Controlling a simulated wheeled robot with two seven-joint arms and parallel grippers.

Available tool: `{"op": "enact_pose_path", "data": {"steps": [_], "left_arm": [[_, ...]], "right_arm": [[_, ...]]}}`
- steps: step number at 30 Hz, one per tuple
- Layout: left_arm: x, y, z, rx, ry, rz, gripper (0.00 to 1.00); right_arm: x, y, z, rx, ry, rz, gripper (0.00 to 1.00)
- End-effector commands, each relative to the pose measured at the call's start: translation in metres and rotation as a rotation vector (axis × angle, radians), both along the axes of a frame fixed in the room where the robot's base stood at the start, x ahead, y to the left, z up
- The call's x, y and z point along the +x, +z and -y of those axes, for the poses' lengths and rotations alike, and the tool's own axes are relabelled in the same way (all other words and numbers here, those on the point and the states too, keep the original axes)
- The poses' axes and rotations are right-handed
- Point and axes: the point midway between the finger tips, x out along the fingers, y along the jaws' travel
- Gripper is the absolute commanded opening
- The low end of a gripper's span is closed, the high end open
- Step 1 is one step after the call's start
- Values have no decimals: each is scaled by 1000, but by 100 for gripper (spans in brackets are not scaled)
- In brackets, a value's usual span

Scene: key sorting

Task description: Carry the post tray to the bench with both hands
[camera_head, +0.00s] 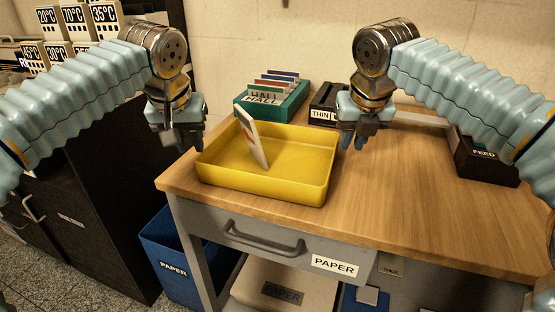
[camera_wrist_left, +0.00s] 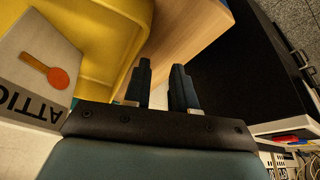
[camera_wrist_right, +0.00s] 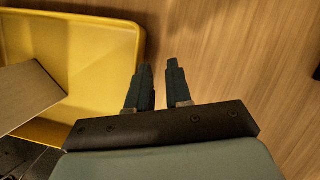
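The yellow post tray (camera_head: 290,187) sits on the wooden bench top near its left front corner. A pale card (camera_head: 251,136) stands tilted in it; in the left wrist view the card (camera_wrist_left: 30,75) shows an orange spoon-like mark and the word ATTIC. My left gripper (camera_head: 190,143) is beside the tray's left end, apart from it, fingers spread with nothing between them. My right gripper (camera_head: 353,140) is beside the tray's right end, also open and empty. The tray's walls show in the left wrist view (camera_wrist_left: 125,45) and the right wrist view (camera_wrist_right: 108,60).
A green HALL box (camera_head: 278,106) with several cards and a dark THIN box (camera_head: 323,110) stand behind the tray. A black FEED box (camera_head: 487,165) is at the right. The bench top (camera_head: 410,190) is clear right of the tray. A dark cabinet (camera_head: 90,200) stands left.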

Motion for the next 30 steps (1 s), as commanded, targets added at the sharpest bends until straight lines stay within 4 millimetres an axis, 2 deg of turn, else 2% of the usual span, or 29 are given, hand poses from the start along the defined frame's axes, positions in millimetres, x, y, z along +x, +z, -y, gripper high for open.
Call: {"op": "enact_pose_path", "data": {"steps": [11,14,24,30], "left_arm": [[-1,4,-1,1,1,1,26],[-5,16,0,1,1,3,26],[-33,86,0,-2,-1,3,26],[-42,108,0,0,0,2,26]], "right_arm": [[0,0,1,-1,-3,0,26],[0,0,1,-1,-3,0,26],[0,0,1,-1,-3,0,26],[0,0,1,-1,-3,0,26]]}}
